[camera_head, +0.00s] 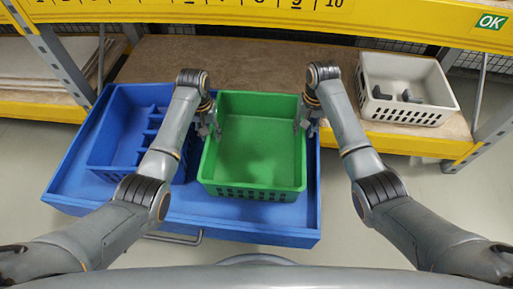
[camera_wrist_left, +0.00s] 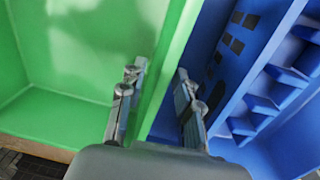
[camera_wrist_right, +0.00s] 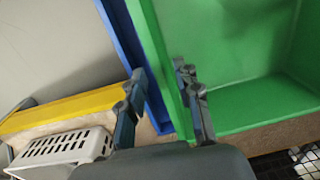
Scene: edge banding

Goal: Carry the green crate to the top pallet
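The green crate (camera_head: 252,188) is empty and stands upright on the right part of a blue cart top (camera_head: 190,215). My left gripper (camera_head: 208,128) is at the crate's left wall. In the left wrist view its open fingers (camera_wrist_left: 158,105) straddle the wall (camera_wrist_left: 172,60), one inside and one outside. My right gripper (camera_head: 304,122) is at the right wall. In the right wrist view its open fingers (camera_wrist_right: 158,105) straddle that wall (camera_wrist_right: 155,50), with a gap between them. I cannot make out for certain which surface is the top pallet.
A blue bin with compartments (camera_head: 110,150) stands left of the crate, behind my left arm. Behind the cart is a yellow-edged shelf (camera_head: 235,62) with a bare brown board. A white crate with dark parts (camera_head: 405,90) sits on its right. Metal uprights (camera_head: 60,60) bound it.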

